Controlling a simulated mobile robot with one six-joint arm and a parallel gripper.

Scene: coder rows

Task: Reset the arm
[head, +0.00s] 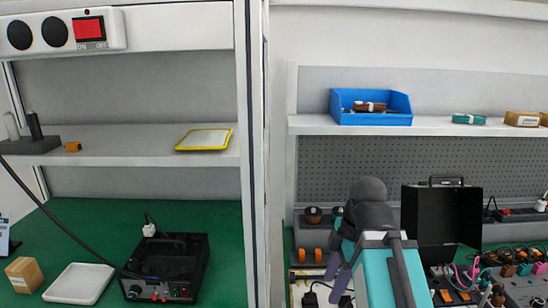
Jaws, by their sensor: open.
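My arm (385,265), teal with dark grey joints, rises from the bottom edge at right of centre in the head view. Its rounded dark joint (371,190) stands highest, just below the right-hand shelf. My gripper (337,274) shows partly, left of the teal link, as two purple-grey fingers slanting downward. It is open, and I see nothing between the fingers. The rest of the gripper is hidden behind the arm.
A black case (441,215) stands right of the arm, by cables and dark boxes. A blue bin (370,107) sits on the shelf above. At left, a black power supply (167,268) and white tray (78,284) rest on the green bench. A white upright (254,150) divides the stations.

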